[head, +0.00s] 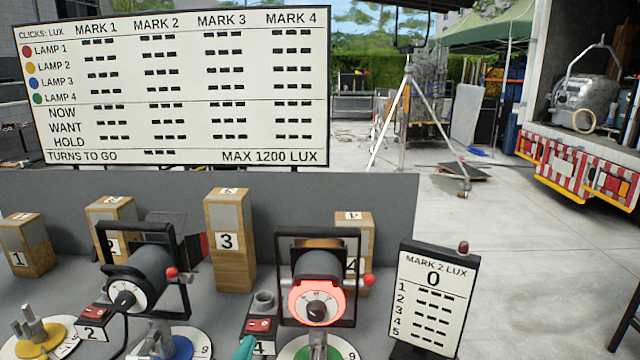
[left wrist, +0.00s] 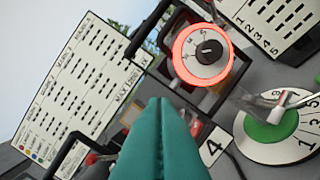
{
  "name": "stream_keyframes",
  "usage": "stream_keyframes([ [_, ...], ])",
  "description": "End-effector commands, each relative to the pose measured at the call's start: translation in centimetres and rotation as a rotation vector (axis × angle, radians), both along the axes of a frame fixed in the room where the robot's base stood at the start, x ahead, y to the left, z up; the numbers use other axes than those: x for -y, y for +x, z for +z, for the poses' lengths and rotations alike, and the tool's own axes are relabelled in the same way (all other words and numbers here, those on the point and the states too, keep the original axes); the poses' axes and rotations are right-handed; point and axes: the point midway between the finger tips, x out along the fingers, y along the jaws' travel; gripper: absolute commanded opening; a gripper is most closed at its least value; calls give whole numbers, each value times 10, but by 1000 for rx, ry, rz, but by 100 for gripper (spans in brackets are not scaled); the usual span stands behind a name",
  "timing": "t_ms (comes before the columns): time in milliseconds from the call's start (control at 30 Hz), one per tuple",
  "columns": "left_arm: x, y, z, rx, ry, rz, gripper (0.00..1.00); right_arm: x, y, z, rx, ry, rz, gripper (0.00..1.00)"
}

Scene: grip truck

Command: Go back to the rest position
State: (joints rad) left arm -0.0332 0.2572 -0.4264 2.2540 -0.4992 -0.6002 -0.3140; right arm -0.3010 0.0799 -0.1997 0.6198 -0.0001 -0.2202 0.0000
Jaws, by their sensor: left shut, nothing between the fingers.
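My left gripper (head: 245,348) shows only as a teal tip at the bottom edge of the head view, beside the switch box marked 4 (head: 262,326). In the left wrist view its teal fingers (left wrist: 168,102) are together with nothing between them, pointing toward the lamp on the green disc. That lamp (head: 318,290) has a dial face glowing red around a dark knob; the dial also shows in the left wrist view (left wrist: 204,54). The fingertips look apart from the dial. My right gripper is not seen.
A second lamp (head: 140,275) stands over the blue disc (head: 178,345). Numbered wooden blocks stand behind, including block 3 (head: 230,240). The Mark 2 lux display (head: 433,295) reads 0. A large board (head: 175,85) stands behind a grey panel. Open paving and a truck (head: 580,160) lie right.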

Motion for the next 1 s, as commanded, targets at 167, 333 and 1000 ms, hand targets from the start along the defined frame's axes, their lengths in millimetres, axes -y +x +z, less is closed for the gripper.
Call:
stream_keyframes([
  [167, -54, -59, -110, -537, -289, 230, 0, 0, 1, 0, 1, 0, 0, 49],
  [333, -75, -127, -171, -885, -444, 389, 0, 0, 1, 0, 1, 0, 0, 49],
  [1000, -83, -223, -321, -1371, -576, 618, 0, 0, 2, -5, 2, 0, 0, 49],
])
